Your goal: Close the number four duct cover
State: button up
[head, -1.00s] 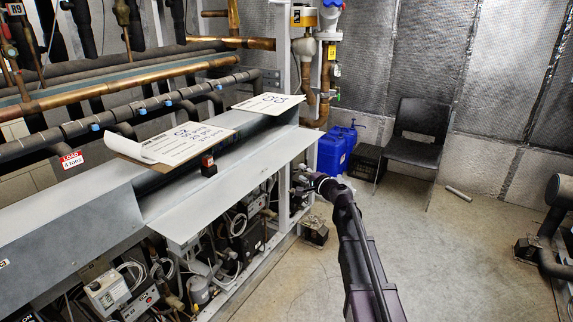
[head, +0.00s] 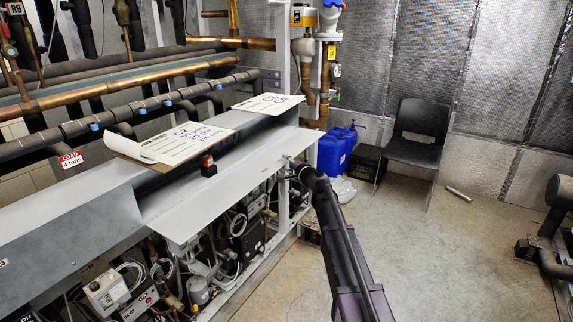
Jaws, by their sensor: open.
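A long grey metal duct (head: 75,220) runs along the top of the compressor rack. One flat grey duct cover (head: 230,182) is swung out over the front of the rack, leaving a dark opening behind it. No number four is readable on it. My gripper (head: 288,166) is small and dark at the end of my arm, at the right part of the cover's outer edge. The jaws are open; whether they touch the edge I cannot tell.
Labelled white sheets (head: 175,142) and a small black-and-orange block (head: 208,166) rest on the duct. Compressors, hoses and wiring (head: 215,250) fill the rack below. A blue container (head: 335,152) and a black chair (head: 415,140) stand behind.

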grip_shut()
jog(key=shift+d+r+p, duration=0.2)
jog(key=shift+p, duration=0.1)
